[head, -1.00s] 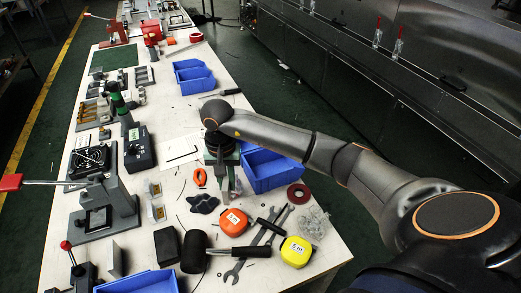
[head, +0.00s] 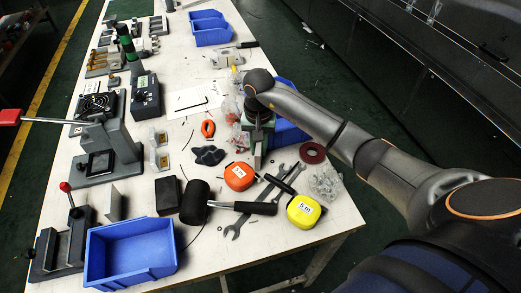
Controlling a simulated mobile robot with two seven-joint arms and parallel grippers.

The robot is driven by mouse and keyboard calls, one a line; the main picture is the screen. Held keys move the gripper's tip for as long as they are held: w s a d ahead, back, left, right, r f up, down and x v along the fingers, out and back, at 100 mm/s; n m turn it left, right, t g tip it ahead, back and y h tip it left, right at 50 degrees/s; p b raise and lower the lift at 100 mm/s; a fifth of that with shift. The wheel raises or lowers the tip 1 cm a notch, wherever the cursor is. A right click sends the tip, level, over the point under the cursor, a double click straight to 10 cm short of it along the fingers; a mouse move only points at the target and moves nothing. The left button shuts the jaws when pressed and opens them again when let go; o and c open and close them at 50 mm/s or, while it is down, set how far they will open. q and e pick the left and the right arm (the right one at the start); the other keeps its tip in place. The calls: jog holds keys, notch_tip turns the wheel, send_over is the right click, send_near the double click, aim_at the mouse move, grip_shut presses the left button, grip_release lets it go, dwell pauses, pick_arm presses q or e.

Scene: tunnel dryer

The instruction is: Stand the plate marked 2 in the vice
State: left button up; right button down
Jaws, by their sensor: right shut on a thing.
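My right gripper (head: 257,116) points down over a green and grey vice (head: 257,146) on the bench, right of the middle. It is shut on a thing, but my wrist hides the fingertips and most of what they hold. I cannot make out a number 2 on any plate, nor tell whether the held thing touches the vice. The vice's long grey front part shows below the gripper. My left gripper is not in view.
A blue bin (head: 281,132) stands right behind the vice. An orange tape measure (head: 239,176), black mallet (head: 195,202), wrenches (head: 243,212) and yellow tape measure (head: 303,211) lie in front. An empty blue bin (head: 131,250) stands at the near left. A lever press (head: 103,150) stands at left.

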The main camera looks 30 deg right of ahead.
jog(key=shift+d, duration=0.15)
jog(key=shift+f, duration=0.15)
jog(key=c, duration=0.8)
grip_release()
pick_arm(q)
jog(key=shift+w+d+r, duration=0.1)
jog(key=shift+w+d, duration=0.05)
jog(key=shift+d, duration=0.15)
